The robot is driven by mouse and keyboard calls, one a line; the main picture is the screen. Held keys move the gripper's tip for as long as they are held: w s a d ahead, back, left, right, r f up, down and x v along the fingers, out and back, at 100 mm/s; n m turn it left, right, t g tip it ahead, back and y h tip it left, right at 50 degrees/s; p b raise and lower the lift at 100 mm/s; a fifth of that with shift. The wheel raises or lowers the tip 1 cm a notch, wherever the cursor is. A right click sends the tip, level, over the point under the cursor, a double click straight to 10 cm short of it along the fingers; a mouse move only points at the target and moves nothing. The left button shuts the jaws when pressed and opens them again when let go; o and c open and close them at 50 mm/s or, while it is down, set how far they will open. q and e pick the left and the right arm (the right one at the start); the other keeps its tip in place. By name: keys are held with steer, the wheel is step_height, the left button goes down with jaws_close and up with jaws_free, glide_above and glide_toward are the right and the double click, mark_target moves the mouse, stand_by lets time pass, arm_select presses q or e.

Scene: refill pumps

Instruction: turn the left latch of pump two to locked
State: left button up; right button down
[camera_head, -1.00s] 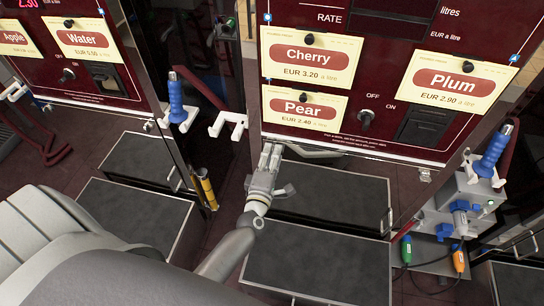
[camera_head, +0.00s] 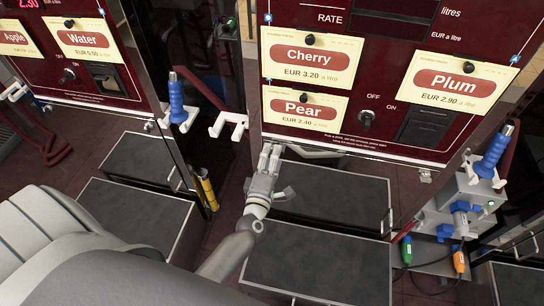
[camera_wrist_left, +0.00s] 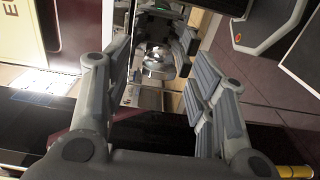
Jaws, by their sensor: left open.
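The dark red pump front (camera_head: 345,135) with the Cherry, Pear and Plum cards is in the middle of the head view; I take it for pump two. My left gripper (camera_head: 270,150) is at its lower left corner, below the Pear card, and hides that corner. In the left wrist view my open left gripper (camera_wrist_left: 157,62) has a shiny round metal part, probably the left latch (camera_wrist_left: 158,64), between its spread fingers. I cannot tell whether the fingers touch it, nor which way it is turned. The small right latch (camera_head: 425,175) shows at the panel's lower right. My right gripper is not in view.
A white bracket (camera_head: 229,125) sticks out left of the pump. Blue nozzles hang at left (camera_head: 177,100) and right (camera_head: 494,150). A grey box (camera_head: 462,205) with blue fittings is at the right. Dark-topped steps (camera_head: 318,268) stand low in front of the pump.

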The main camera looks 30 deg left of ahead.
arm_select(q)
steer(key=v, duration=1.1)
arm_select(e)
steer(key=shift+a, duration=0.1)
arm_select(q)
steer(key=shift+s+f, duration=0.1)
steer(key=shift+s, duration=0.05)
